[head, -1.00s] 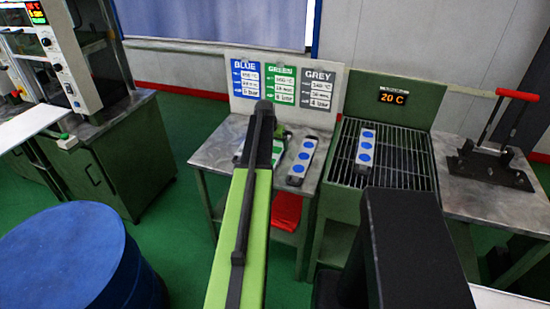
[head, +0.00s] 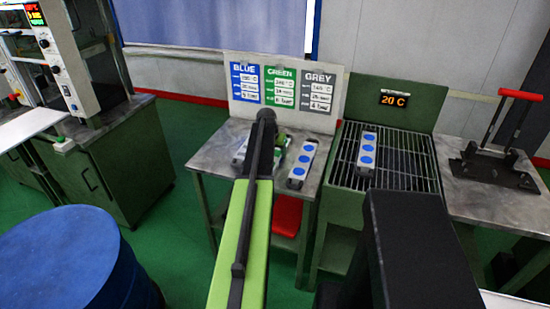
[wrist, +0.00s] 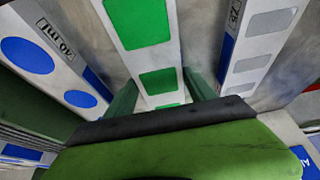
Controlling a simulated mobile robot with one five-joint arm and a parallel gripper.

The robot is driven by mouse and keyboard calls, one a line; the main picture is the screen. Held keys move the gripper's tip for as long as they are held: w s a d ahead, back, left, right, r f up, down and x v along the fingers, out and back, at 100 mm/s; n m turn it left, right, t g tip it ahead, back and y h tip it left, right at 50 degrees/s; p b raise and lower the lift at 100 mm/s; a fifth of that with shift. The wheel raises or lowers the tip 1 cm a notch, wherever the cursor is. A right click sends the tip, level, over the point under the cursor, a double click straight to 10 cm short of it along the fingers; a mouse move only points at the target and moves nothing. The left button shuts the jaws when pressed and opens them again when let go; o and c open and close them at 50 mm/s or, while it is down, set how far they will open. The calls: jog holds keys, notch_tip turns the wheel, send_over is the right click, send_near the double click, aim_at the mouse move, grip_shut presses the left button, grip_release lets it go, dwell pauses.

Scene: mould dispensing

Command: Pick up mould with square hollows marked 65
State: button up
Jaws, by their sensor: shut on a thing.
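In the wrist view a pale mould with green square hollows (wrist: 142,22) runs between the fingers of my gripper (wrist: 160,92). The fingers are shut on its sides, near its lower end in the picture. No 65 mark can be read on it. In the head view my arm (head: 250,200) reaches over the left metal table and hides most of my gripper and the held mould.
A mould with grey hollows (wrist: 258,45) lies right. In the head view, blue-hollow moulds lie on the table (head: 302,163) and the grill (head: 367,150).

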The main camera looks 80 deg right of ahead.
grip_shut()
jog(key=shift+r, duration=0.1)
notch_tip(320, 180, up, 4)
jog(key=p, duration=0.4)
jog(key=shift+s+a+r+p, duration=0.1)
jog(key=shift+r+p, duration=0.1)
jog(key=shift+p, duration=0.15)
jog(key=s+a+r+p, duration=0.6)
jog(key=s+a, duration=0.1)
jog(key=s, duration=0.1)
jog(key=shift+s+a+r, duration=0.2)
jog(key=shift+a, duration=0.05)
